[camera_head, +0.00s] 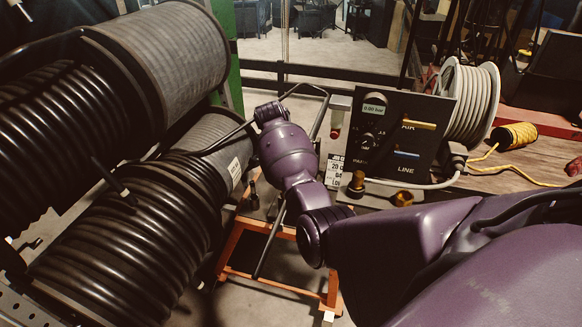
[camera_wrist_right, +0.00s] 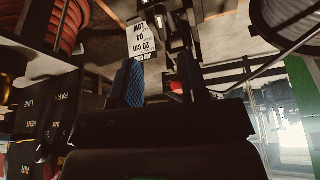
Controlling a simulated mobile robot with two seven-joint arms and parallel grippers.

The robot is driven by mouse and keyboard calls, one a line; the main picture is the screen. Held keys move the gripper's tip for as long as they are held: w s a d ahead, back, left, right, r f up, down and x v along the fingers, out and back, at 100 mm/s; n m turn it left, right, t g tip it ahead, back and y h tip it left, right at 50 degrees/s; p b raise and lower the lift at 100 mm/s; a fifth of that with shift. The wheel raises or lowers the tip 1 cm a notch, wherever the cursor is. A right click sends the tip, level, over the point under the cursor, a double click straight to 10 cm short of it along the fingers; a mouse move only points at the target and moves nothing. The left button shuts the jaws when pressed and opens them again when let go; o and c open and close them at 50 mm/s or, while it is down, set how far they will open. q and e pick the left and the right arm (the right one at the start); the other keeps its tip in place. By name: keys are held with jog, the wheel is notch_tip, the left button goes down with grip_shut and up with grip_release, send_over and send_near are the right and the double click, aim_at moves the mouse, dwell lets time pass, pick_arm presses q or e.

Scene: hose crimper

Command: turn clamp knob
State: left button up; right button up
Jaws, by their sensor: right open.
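My right arm comes in from the right in the head view, and its gripper is hidden beyond the purple wrist. In the right wrist view my right gripper (camera_wrist_right: 162,84) is open, with a blue-padded finger on the left and a dark finger on the right. A small red part (camera_wrist_right: 176,87) shows between the fingers, apart from the blue pad; I cannot tell whether it is the clamp knob. A dark metal mechanism (camera_wrist_right: 180,30) lies beyond the fingertips. My left gripper is not in view.
Large black hose reels (camera_head: 130,225) fill the left side. A black control panel (camera_head: 388,135) with gauge and brass fittings stands right of my wrist. A grey hose reel (camera_head: 472,103) and yellow rope (camera_head: 515,134) are on the wooden bench (camera_head: 540,158). An orange frame (camera_head: 233,245) stands below.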

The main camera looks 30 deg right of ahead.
jog(key=x, duration=0.3)
jog(key=b+x, duration=0.1)
jog(key=x, duration=0.3)
jog(key=b+x, duration=0.1)
jog(key=x, duration=0.2)
jog(key=shift+w+d+f, duration=0.2)
jog(key=shift+d+f, duration=0.05)
jog(key=shift+d, duration=0.2)
jog(key=shift+c, duration=0.6)
grip_shut()
